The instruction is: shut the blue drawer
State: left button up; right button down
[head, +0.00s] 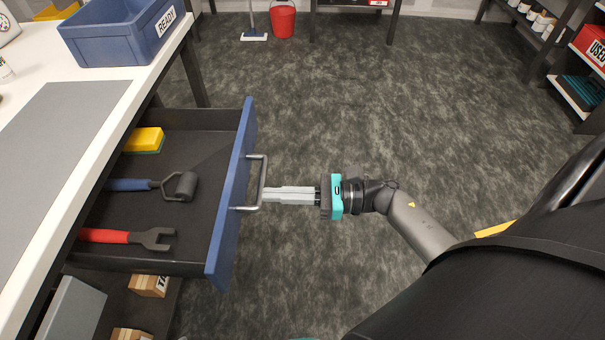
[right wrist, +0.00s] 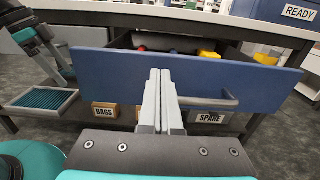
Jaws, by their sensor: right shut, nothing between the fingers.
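The blue drawer (head: 233,190) stands well open from the bench, its dark inside showing.
A blue bin marked READY (head: 115,40) stands on the white bench top (head: 60,68). Cardboard boxes (head: 148,285) sit on a shelf below the drawer. A red bucket (head: 283,20) stands at the back. The floor beyond the drawer is clear.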

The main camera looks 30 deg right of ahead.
aim_at(232, 194)
pick_arm(q)
jog(key=shift+r+b, duration=0.35)
jog(key=shift+r, duration=0.6)
pick_arm(e)
jog(key=x, duration=0.5)
jog(key=shift+w+a, duration=0.2)
jog(key=shift+a, duration=0.05)
